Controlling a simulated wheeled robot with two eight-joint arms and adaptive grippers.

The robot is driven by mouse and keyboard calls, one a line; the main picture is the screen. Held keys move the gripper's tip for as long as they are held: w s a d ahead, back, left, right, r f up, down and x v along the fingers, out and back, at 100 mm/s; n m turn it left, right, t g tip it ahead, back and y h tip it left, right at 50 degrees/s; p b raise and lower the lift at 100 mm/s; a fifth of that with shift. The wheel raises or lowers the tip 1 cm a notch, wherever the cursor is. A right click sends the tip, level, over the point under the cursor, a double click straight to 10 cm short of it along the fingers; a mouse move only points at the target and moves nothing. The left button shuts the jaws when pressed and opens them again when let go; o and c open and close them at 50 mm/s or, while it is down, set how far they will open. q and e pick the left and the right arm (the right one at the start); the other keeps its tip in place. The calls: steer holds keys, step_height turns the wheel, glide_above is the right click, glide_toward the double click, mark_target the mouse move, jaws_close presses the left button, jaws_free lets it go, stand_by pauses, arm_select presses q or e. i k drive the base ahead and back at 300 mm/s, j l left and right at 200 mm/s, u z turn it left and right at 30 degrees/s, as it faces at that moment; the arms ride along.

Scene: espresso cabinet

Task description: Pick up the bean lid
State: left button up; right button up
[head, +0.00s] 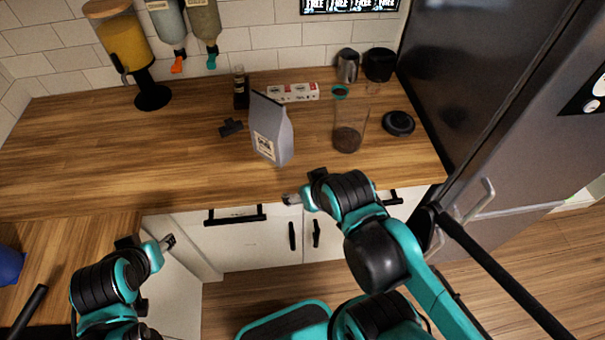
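A round black lid (398,122) lies flat on the wooden counter (100,180), toward its right end; it looks like the bean lid. To its left stands a clear container (348,138) with dark contents at the bottom, apart from the lid. My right gripper (291,199) is at the counter's front edge, left of and nearer than the lid, pointing left and touching nothing visible. My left gripper (169,241) is low at the left, in front of the cabinets and far from the lid. Both grippers are too small to tell open from shut.
A grey bag (271,130) stands left of the container, with a small black object (231,127) beside it. A dark bottle (240,88), a white box (293,92), a metal pitcher (348,66) and a black cup (379,64) stand behind. A dark fridge (490,90) borders the right side.

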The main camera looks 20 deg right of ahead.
mark_target(403, 130)
steer(key=z, duration=0.4)
steer(key=l+z, duration=0.1)
steer(key=z, duration=0.65)
steer(key=l+z, duration=0.1)
steer(key=z, duration=0.3)
steer(key=i+j, duration=0.05)
